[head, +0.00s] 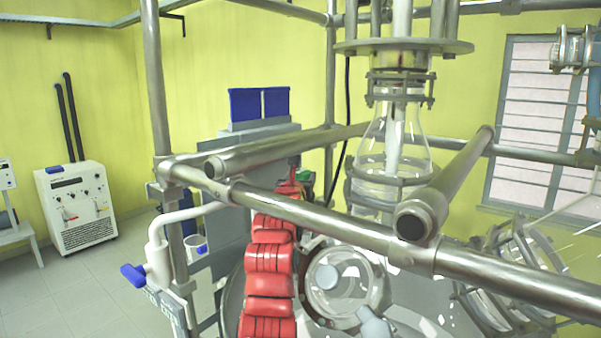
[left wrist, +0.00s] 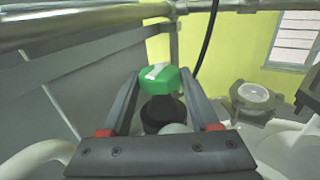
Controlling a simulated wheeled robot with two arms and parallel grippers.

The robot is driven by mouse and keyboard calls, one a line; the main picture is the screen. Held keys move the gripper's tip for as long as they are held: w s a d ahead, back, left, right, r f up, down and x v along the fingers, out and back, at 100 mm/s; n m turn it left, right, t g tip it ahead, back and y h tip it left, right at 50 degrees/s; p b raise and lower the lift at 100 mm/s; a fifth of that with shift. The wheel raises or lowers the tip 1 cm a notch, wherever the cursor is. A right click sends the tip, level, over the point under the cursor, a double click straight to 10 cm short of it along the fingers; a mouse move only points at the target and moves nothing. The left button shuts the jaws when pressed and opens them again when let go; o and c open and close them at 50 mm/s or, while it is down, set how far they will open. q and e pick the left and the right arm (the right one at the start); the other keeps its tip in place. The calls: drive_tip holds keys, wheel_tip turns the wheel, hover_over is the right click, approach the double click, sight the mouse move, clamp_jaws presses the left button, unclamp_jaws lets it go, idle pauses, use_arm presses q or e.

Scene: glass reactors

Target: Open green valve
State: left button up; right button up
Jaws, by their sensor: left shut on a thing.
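The green valve (left wrist: 159,79) has a faceted green knob with a white mark on top, above a black stem. It stands between the two fingers of my left gripper (left wrist: 160,84) in the left wrist view. The gripper is shut on the knob, one finger at each side. In the head view my red left arm reaches up to the gripper (head: 293,187), behind the steel rail. Only a small green part of the valve (head: 306,178) shows there, and the rail and arm hide much around it. My right gripper is not in view.
A steel pipe frame (head: 330,232) crosses close in front of my left arm. A glass reactor vessel (head: 395,140) hangs to the right. A white pipe with a blue handle (head: 133,275) is at left. A white machine (head: 75,205) stands by the wall, with free floor before it.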

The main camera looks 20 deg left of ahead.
use_arm(q)
drive_tip(key=o, duration=1.4)
drive_tip(key=shift+s+f+b, duration=0.15)
drive_tip(key=shift+s+b, duration=0.25)
drive_tip(key=shift+b, duration=0.05)
drive_tip(key=shift+s+d+b, duration=0.4)
drive_tip(key=shift+s+b, duration=1.2)
drive_tip(key=shift+s, duration=1.15)
drive_tip(key=shift+s+d+b, duration=0.45)
drive_tip(key=shift+s+b, duration=1.15)
drive_tip(key=shift+s, duration=1.1)
drive_tip(key=shift+s+d+b, duration=0.4)
drive_tip(key=shift+s+b, duration=1.2)
drive_tip(key=shift+s, duration=1.15)
